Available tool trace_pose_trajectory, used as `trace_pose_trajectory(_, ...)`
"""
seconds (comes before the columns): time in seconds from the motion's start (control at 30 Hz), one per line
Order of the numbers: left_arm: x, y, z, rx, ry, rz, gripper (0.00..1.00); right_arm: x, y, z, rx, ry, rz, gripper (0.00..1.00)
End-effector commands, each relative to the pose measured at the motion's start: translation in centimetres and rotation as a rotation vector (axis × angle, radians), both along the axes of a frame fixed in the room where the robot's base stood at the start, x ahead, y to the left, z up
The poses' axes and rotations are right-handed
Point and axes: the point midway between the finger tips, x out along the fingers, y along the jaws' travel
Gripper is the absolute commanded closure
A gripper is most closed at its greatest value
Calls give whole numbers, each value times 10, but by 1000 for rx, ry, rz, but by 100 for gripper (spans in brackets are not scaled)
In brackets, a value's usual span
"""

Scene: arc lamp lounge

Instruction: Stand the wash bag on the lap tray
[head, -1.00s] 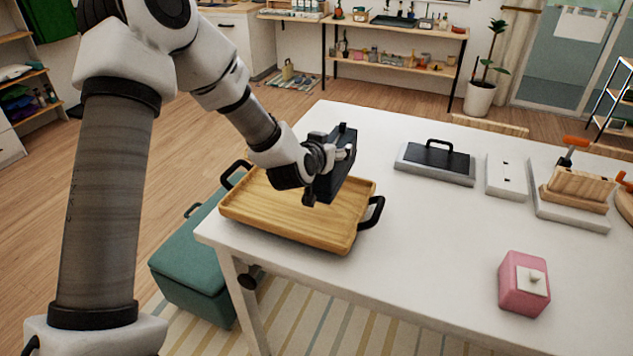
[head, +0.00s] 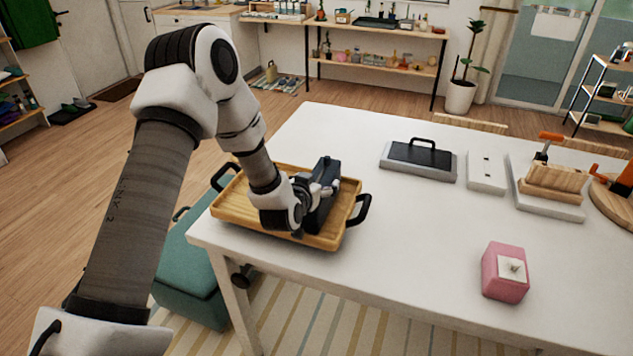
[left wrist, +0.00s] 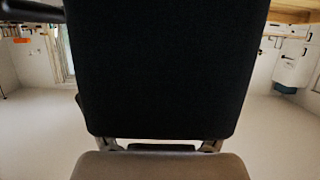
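The wash bag (head: 327,180) is a dark, boxy, upright bag. It fills much of the left wrist view as a black panel (left wrist: 165,65). My left gripper (head: 322,188) is shut on the bag, over the right half of the lap tray. The lap tray (head: 232,212) is light wood with a raised rim and black end handles, lying at the table's near left corner. The bag's lower edge is partly hidden by my wrist, and I cannot tell whether it touches the tray floor. My right gripper is not in view.
The white table (head: 400,235) is clear in the middle. A pink box (head: 503,275) stands at the front right. A black-topped grey case (head: 418,160), a white plate (head: 486,172) and a wooden block (head: 553,183) stand behind. A teal ottoman (head: 185,275) is below left.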

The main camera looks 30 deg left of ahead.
Motion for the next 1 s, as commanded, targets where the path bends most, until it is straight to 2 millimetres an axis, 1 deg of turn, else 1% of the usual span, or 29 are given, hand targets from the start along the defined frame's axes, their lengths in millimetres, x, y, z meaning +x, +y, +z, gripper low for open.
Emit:
trace_pose_trajectory(0.27,0,0,1,0,0,0,8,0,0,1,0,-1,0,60)
trace_pose_trajectory(0.37,0,0,8,0,-1,0,8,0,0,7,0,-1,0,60)
trace_pose_trajectory(0.4,-5,-1,5,-1,1,0,8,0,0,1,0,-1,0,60)
trace_pose_trajectory(0.47,-14,-3,7,-3,-1,1,8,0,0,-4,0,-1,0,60)
trace_pose_trajectory(0.57,-35,-8,14,-4,-2,0,8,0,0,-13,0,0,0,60)
trace_pose_trajectory(0.6,-45,-11,17,-4,-1,-1,8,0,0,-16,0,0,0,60)
trace_pose_trajectory(0.7,-70,-17,27,-5,-1,0,8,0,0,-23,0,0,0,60)
trace_pose_trajectory(0.8,-90,-22,35,-4,-2,-1,8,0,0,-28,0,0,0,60)
trace_pose_trajectory(0.93,-106,-25,42,-1,1,-1,8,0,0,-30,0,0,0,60)
trace_pose_trajectory(0.97,-109,-27,40,-1,9,-4,8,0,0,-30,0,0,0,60)
trace_pose_trajectory(1.0,-112,-30,33,-3,31,-11,8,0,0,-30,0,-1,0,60)
